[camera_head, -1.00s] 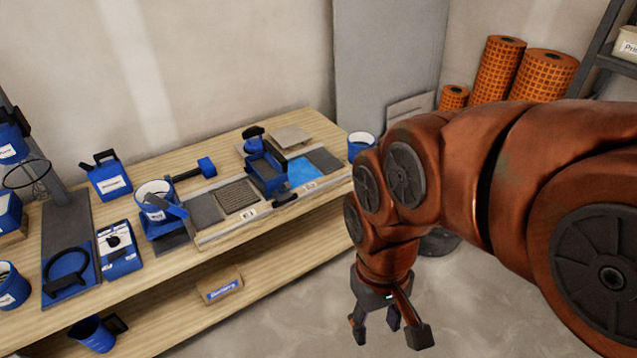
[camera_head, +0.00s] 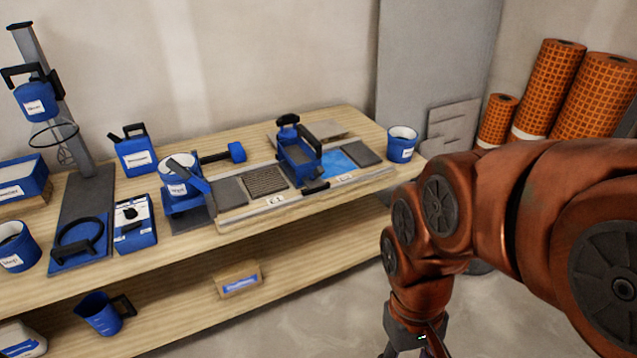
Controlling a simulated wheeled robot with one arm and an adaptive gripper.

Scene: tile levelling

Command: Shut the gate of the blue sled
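The blue sled (camera_head: 299,163) stands on the tile strip of the wooden bench, between a ridged grey bed on its left and a bright blue patch on its right. It is an open blue box with a black knob at the back and a black handle on its right. A black bar (camera_head: 315,187) lies low at its front edge; I cannot tell whether this is the gate or how far the gate is open. My gripper (camera_head: 415,348) hangs at the bottom edge, in front of the bench and well away from the sled. Its fingertips are cut off.
A blue bucket (camera_head: 402,143) stands at the bench's right end. Left of the sled are a blue bucket on a stand (camera_head: 181,180), a blue mallet (camera_head: 236,152) and a mixer stand (camera_head: 60,110). A cardboard box (camera_head: 238,279) sits on the lower shelf. Orange rolls (camera_head: 585,95) stand at right.

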